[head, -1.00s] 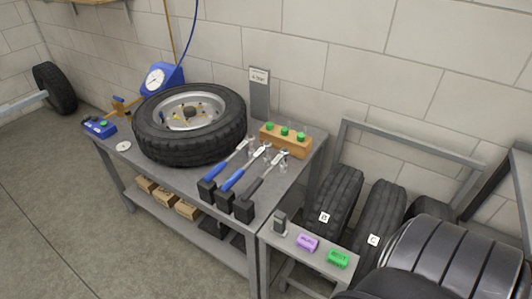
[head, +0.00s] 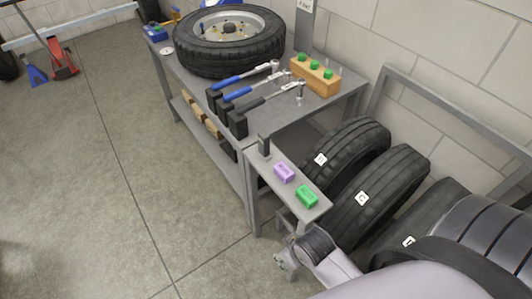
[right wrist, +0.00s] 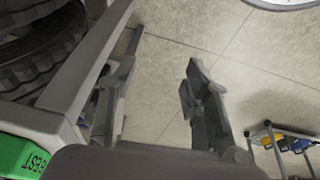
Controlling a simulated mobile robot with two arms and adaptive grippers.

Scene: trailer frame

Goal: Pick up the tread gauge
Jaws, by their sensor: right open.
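A small dark upright device (head: 264,145), which looks like the tread gauge, stands at the far end of the narrow grey side shelf (head: 262,173) in the head view. A purple block (head: 284,173) and a green block (head: 307,196) lie nearer on that shelf. My right gripper (head: 283,261) is beside and below the shelf's near end, apart from the device. In the right wrist view the right gripper (right wrist: 158,85) is open with only floor between its fingers. The green block (right wrist: 22,156) shows at the lower left there. My left gripper is out of view.
The workbench (head: 205,85) holds a wheel (head: 230,45), several long-handled tools and a wooden block (head: 316,76) with green-topped items. Tyres (head: 350,155) stand in a metal rack right of the shelf.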

